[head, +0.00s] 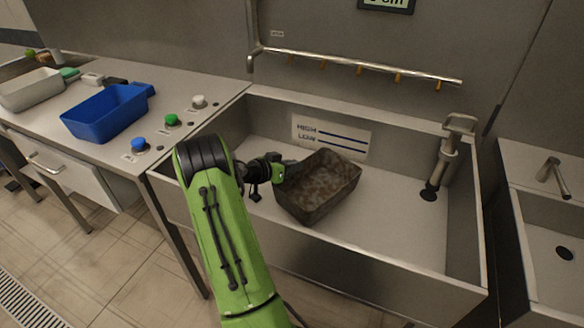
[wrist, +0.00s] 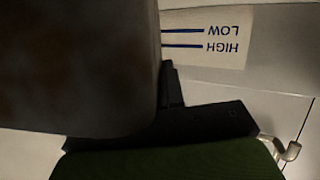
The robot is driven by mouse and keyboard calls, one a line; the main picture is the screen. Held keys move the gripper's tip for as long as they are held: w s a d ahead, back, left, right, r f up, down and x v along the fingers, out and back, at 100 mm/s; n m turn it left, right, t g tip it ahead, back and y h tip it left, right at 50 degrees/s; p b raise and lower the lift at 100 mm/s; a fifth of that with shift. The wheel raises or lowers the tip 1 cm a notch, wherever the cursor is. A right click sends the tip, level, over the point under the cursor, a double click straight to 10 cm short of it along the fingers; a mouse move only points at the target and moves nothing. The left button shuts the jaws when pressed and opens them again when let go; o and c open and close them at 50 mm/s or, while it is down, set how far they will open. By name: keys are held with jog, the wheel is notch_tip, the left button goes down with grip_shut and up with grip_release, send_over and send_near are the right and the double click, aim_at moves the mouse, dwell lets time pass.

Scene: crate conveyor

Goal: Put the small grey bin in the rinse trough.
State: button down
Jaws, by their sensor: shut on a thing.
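The small grey bin (head: 318,186), stained with brown dirt, is in the rinse trough (head: 400,262) area in the head view, at the left half of the trough. My gripper (head: 280,170) is shut on the bin's left wall. The bin looks tilted, and I cannot tell whether it touches the trough floor. In the wrist view the bin (wrist: 75,65) is a dark blurred shape filling the left side, beside a black gripper finger (wrist: 172,90). The other finger is hidden.
A HIGH/LOW label (head: 331,136) is on the trough's back wall. A spray pipe (head: 360,66) runs above. A standpipe (head: 442,160) stands at the trough's right end. The counter at left holds a blue bin (head: 105,112), a pale bin (head: 32,90) and buttons (head: 171,120). The trough's right floor is clear.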

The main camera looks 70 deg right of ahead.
jog(key=c, duration=1.2)
grip_release()
jog(key=shift+s+a+f, duration=0.1)
jog(key=shift+f, duration=0.3)
jog(key=shift+c, duration=0.2)
jog(key=shift+r+p, duration=0.3)
jog(key=shift+p, duration=0.1)
jog(key=r+p+v, duration=0.1)
jog(key=p+v, duration=0.1)
jog(key=v, duration=0.6)
jog(key=shift+d, duration=0.25)
